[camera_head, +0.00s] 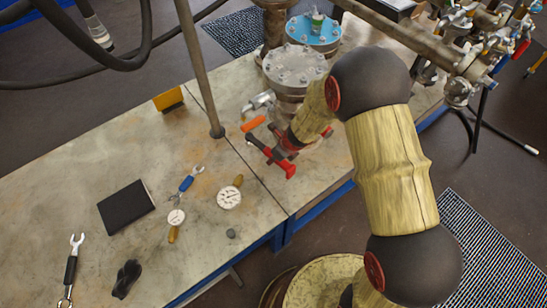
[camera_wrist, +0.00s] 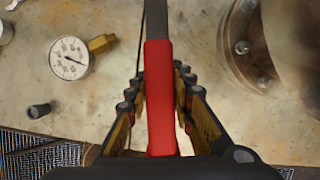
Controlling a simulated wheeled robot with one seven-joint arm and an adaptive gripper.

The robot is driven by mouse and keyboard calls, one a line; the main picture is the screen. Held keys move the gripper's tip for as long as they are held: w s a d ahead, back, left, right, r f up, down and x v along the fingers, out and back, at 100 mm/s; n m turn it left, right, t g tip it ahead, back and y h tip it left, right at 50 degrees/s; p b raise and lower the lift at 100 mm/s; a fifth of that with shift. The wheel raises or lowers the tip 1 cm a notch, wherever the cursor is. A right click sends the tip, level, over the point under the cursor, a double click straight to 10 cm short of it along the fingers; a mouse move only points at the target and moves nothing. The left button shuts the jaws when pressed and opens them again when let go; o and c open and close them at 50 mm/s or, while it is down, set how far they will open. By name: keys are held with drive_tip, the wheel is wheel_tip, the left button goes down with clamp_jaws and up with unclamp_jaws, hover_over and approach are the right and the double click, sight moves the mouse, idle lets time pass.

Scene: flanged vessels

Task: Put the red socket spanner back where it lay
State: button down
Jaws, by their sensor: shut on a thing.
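The red socket spanner (camera_wrist: 160,95) has a red grip and a dark shank. In the wrist view it lies lengthwise up the middle, its shank running out of the top edge. My gripper (camera_wrist: 158,88) is shut on its red grip, with fingers on both sides. In the head view the spanner (camera_head: 290,171) shows in my gripper (camera_head: 276,156), over the bench beside the flanged vessel. My wrist partly covers it there, and its height above the bench is hard to tell. Its socket end is not clear.
The flanged vessel (camera_head: 294,68) stands close behind my gripper. An orange-handled tool (camera_head: 253,124) lies nearby. A gauge with a brass fitting (camera_head: 229,198), a dark cap (camera_head: 231,233), a blue-handled tool (camera_head: 186,184) and a black notebook (camera_head: 126,207) lie leftward. A post (camera_head: 200,70) rises from the bench.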

drive_tip(key=b, duration=0.9)
approach(272, 175)
drive_tip(key=shift+w+a+x, duration=0.1)
drive_tip(key=shift+w+x, duration=0.05)
drive_tip(key=shift+x, duration=1.15)
drive_tip(key=shift+w+a+x, duration=0.15)
drive_tip(key=shift+w+x, duration=0.05)
drive_tip(key=shift+x, duration=1.15)
drive_tip(key=shift+f+b, duration=0.2)
drive_tip(key=shift+b, duration=0.2)
drive_tip(key=c, duration=1.5)
unclamp_jaws()
drive_tip(key=shift+s+f, duration=0.1)
